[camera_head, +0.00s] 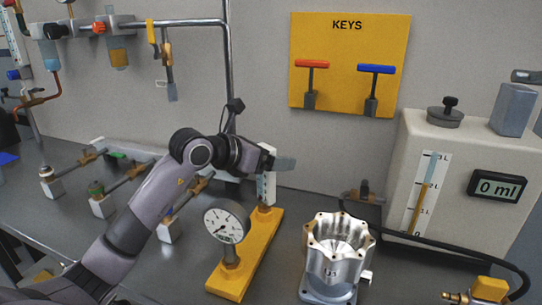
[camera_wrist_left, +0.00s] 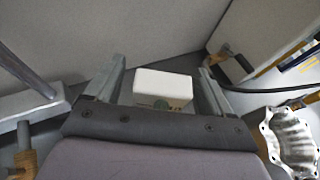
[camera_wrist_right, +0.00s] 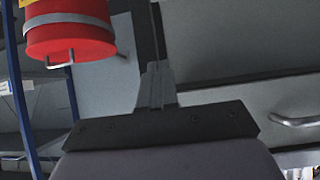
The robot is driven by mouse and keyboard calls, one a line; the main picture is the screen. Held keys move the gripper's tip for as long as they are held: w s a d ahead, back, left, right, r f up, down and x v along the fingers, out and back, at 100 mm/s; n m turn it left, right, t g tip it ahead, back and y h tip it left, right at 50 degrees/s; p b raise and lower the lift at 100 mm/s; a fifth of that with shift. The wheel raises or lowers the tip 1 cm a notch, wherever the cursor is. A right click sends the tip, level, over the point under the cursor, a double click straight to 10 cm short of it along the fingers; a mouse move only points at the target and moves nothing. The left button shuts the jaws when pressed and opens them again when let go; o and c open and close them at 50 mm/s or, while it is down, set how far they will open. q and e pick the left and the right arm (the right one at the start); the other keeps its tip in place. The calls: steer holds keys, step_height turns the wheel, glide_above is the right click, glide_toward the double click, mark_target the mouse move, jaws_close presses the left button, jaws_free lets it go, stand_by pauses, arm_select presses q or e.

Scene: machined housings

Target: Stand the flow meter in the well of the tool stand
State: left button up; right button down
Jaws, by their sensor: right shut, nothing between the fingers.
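The flow meter (camera_head: 266,187), a white upright block with a scale on its face, stands above a brass fitting at the far end of a yellow stand (camera_head: 222,283), probably the tool stand. A round dial gauge (camera_head: 227,221) rises from the stand's near part. I cannot make out an empty well. My left gripper (camera_head: 272,162) is at the flow meter's top. In the left wrist view the white block (camera_wrist_left: 163,83) lies between the spread fingers of this gripper (camera_wrist_left: 162,68), with small gaps at both sides. My right gripper (camera_wrist_right: 158,86) is shut and empty, seen only in the right wrist view.
A silver scalloped housing (camera_head: 338,250) stands right of the yellow stand. A tank (camera_head: 450,150) with a black hose is at the right. A yellow key board (camera_head: 349,62) hangs on the wall. Several brass fittings on white blocks lie at the left. A red cylinder (camera_wrist_right: 70,35) is near my right gripper.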

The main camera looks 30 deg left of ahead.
arm_select(q)
steer(key=b+v, duration=0.1)
steer(key=v, duration=0.6)
stand_by(0.6)
